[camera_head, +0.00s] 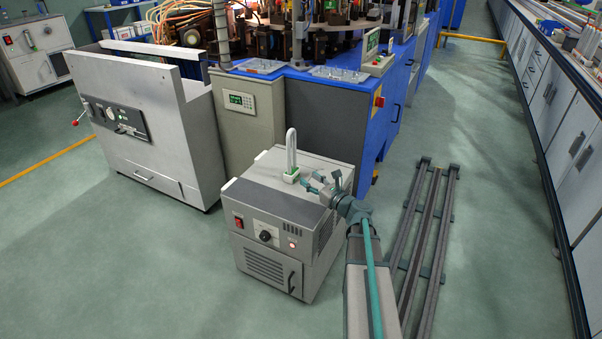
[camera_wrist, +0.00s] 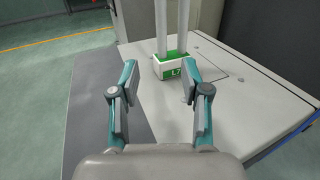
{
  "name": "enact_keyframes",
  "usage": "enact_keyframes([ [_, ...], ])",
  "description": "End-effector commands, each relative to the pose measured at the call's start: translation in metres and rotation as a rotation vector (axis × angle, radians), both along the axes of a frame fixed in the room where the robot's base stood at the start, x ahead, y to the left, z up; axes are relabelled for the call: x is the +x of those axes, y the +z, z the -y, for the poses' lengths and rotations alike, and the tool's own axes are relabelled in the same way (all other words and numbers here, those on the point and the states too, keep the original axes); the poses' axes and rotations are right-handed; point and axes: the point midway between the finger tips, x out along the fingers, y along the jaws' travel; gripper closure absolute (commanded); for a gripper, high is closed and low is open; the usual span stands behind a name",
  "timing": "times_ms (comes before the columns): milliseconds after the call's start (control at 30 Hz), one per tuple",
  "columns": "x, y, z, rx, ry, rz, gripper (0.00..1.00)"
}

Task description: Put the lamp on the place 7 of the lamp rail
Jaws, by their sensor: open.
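A lamp (camera_head: 291,150), a white upright U-shaped tube on a small base, stands on top of a grey cabinet (camera_head: 262,205). In the wrist view the lamp's two tube legs (camera_wrist: 161,30) rise from a white and green base (camera_wrist: 170,65) marked "L7"; the upper bend is out of that view. My gripper (camera_head: 312,180) is open and empty, just right of the lamp in the head view. In the wrist view my gripper (camera_wrist: 158,88) has its fingers spread, with the lamp base ahead, beyond the fingertips. I cannot make out place 7 of the lamp rail.
A large blue machine (camera_head: 340,95) with a crowded top stands behind the cabinet. A grey-white unit (camera_head: 155,125) with a control panel stands to the left. Floor rails (camera_head: 428,235) run at the right, with a long bench (camera_head: 560,120) beyond. The cabinet top around the lamp is mostly clear.

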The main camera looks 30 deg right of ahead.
Motion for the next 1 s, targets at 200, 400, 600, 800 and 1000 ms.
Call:
enact_keyframes([
  [200, -0.001, 0.0, 0.0, 0.0, 0.001, 0.0, 0.54],
  [400, 0.0, 0.0, 0.0, 0.0, 0.001, 0.0, 0.54],
  [600, 0.003, 0.018, -0.007, 0.0, 0.0, -0.001, 0.54],
  [800, 0.012, 0.031, -0.015, 0.001, -0.003, -0.001, 0.54],
  [1000, 0.036, 0.027, -0.019, 0.0, -0.001, 0.001, 0.54],
])
